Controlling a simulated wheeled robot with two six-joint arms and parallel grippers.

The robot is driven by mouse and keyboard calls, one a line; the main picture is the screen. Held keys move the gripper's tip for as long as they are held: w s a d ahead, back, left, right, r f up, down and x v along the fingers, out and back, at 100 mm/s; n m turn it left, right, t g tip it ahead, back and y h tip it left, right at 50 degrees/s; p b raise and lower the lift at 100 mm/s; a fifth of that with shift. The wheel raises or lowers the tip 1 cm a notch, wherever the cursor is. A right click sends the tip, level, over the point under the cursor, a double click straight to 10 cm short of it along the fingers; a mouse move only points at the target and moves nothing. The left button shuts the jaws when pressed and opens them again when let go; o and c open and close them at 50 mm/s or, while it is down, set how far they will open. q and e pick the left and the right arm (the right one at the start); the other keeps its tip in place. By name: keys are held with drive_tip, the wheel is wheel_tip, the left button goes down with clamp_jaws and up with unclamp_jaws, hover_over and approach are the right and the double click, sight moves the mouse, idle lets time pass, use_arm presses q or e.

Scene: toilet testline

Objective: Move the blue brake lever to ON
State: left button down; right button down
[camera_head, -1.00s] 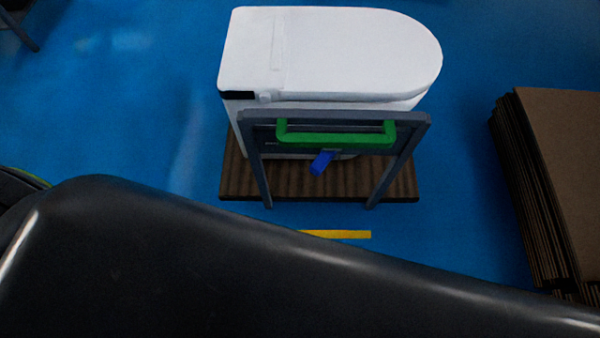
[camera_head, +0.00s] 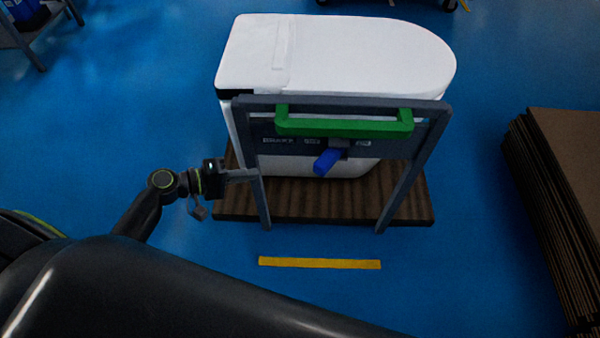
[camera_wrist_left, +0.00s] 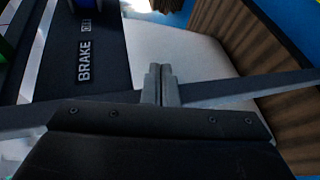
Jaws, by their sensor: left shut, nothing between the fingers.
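The blue brake lever (camera_head: 327,161) hangs under the grey panel of a grey stand with a green handle (camera_head: 343,127). Its grip slants down and to the left, between two small labels. In the left wrist view, the dark panel (camera_wrist_left: 65,55) shows the word BRAKE and a smaller label that I cannot read surely. My left gripper (camera_head: 248,174) is at the stand's left leg, left of and slightly below the lever. In the left wrist view its fingers (camera_wrist_left: 160,77) are together and empty. Whether they touch the leg is unclear. My right gripper is not in view.
A white toilet (camera_head: 340,55) stands on a brown ribbed base (camera_head: 300,202) behind the stand. Flat brown cardboard (camera_head: 570,150) is stacked at the right. A yellow strip (camera_head: 320,263) lies on the open blue floor in front.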

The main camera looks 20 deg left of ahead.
sight(330, 157)
use_arm(q)
drive_tip(key=s+d+r+m+g+h+b, duration=0.1)
drive_tip(key=d+r+h, duration=0.3)
drive_tip(key=r, duration=0.4)
drive_tip(key=shift+s+m+g+h+b, duration=0.3)
drive_tip(key=shift+s+m+b, duration=0.3)
drive_tip(key=shift+b, duration=0.2)
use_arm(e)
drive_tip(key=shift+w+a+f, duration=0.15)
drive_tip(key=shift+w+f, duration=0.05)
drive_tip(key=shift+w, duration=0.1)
